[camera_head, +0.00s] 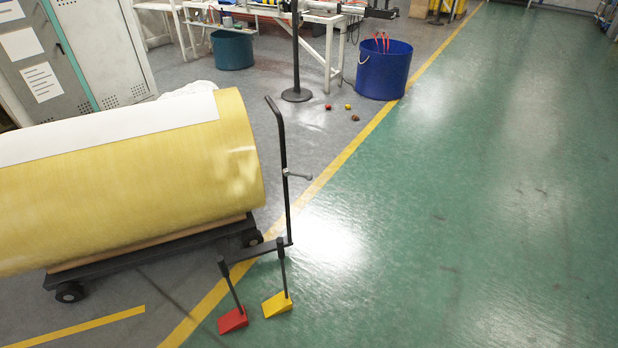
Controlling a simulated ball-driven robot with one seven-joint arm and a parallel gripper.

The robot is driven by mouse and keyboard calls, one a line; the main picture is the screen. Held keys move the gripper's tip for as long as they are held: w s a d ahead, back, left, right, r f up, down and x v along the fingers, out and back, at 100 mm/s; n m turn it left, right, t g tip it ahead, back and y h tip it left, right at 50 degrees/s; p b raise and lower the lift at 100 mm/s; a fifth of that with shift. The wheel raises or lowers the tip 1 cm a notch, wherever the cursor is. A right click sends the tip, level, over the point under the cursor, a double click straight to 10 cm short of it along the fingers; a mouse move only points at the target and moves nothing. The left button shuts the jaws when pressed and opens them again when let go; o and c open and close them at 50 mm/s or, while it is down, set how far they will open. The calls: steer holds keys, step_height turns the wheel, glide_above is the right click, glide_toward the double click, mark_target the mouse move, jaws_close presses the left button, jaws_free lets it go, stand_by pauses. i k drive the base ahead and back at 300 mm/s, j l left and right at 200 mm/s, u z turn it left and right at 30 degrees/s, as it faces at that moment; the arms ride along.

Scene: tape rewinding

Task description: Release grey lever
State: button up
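The bar stands at the right end of a dark wheeled cart that carries a large yellow roll (130,180). Nothing visible touches the lever-like piece. My gripper and arm are not in view.
A red wedge (233,320) and a yellow wedge (277,304) on dark arms sit low at the cart's end. A blue bin (384,72) and a teal bin (232,50) stand behind. The green floor (480,200) on the right is clear.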

mark_target(308, 176)
steer(key=i+l+u, duration=0.6)
steer(key=i+j, duration=0.25)
steer(key=i+j+z, duration=0.15)
steer(key=j, duration=0.3)
steer(key=i+j, duration=0.35)
steer(key=i+j+z, duration=0.1)
steer(key=i+j, duration=0.15)
steer(key=j, duration=0.2)
steer(key=i+j, duration=0.2)
steer(key=j, duration=0.2)
steer(key=i+j+z, duration=0.15)
steer(key=j, duration=0.25)
steer(key=i, duration=0.1)
